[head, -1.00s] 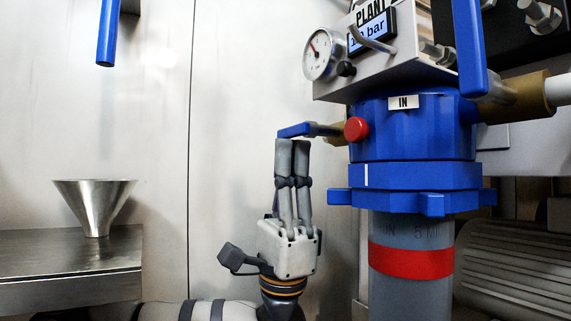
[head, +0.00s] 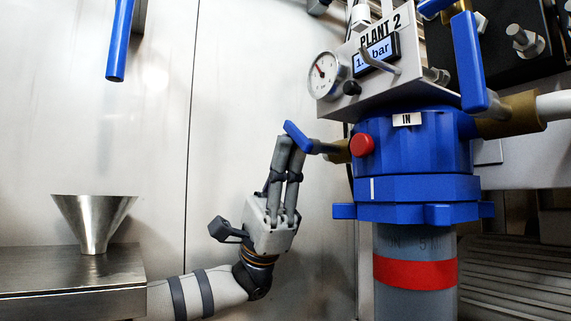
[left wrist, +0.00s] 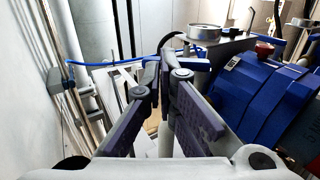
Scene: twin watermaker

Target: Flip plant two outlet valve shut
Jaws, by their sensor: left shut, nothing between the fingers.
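The plant two filter housing (head: 415,145) is blue, under a panel marked PLANT 2 (head: 385,35). On its left side a brass fitting (head: 338,150) carries a small valve with a blue lever (head: 298,138), which points left and slants up towards its free end. My left gripper (head: 288,140) is shut, with nothing between its fingers. Its fingertips are at the lever from below, seeming to touch it. In the left wrist view the shut fingertips (left wrist: 166,58) overlap the blue lever (left wrist: 192,65); exact contact is hard to tell. My right gripper is not in view.
A gauge (head: 323,75) and a red button (head: 362,145) are close to the lever. The IN label (head: 407,119) and a large blue handle (head: 467,60) are at the right. A metal funnel (head: 93,222) stands on a steel shelf (head: 70,285) at left. A blue pipe (head: 119,40) hangs above.

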